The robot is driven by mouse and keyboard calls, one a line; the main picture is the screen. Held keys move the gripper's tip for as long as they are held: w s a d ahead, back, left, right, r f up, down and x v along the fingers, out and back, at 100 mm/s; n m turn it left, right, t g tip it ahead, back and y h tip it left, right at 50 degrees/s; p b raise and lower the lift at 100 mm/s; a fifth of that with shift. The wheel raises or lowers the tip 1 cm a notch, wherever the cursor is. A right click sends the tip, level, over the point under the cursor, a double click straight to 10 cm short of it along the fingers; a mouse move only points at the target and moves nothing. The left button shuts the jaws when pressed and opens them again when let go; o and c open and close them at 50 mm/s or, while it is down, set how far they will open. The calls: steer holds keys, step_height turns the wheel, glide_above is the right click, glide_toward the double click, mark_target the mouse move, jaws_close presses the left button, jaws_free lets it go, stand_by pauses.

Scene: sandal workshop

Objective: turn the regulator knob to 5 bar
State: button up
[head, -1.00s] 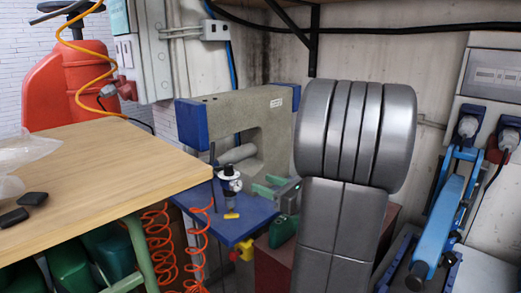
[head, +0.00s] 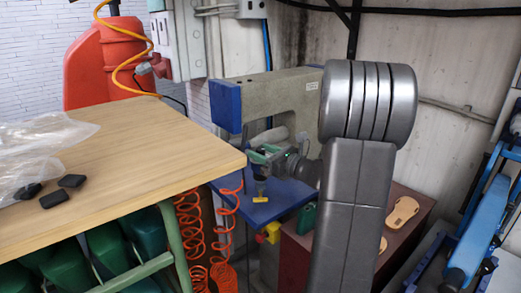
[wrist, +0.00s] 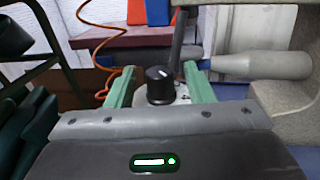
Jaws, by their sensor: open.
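The regulator (head: 260,187) stands over the blue table of the grey machine, with its upper part hidden behind my gripper in the head view. In the wrist view its black round knob (wrist: 160,86) shows with a small white mark on top. My gripper (wrist: 161,70) is open, with one green finger on each side of the knob and a visible gap on both sides. In the head view my gripper (head: 264,154) is at the height of the regulator's top. I cannot read a pressure value.
A wooden table (head: 120,150) with a plastic bag (head: 40,135) and black pieces fills the left. Orange coiled hoses (head: 192,230) hang beside it. The grey-and-blue machine (head: 285,95) stands behind the regulator. A dark red cabinet (head: 405,235) is at the right.

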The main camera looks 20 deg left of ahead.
steer(key=shift+w+a, duration=0.15)
steer(key=shift+a, duration=0.4)
steer(key=c, duration=0.9)
steer(key=shift+f+m+t+b, duration=0.2)
steer(key=shift+m+t+b, duration=0.2)
steer(key=shift+t+b, duration=0.3)
steer(key=shift+c, duration=0.2)
steer(key=shift+r+m+t+h+b, duration=0.15)
steer(key=shift+m+t+h+b, duration=0.35)
steer(key=shift+t+h, duration=0.1)
steer(key=o, duration=0.9)
steer(key=shift+o, duration=0.2)
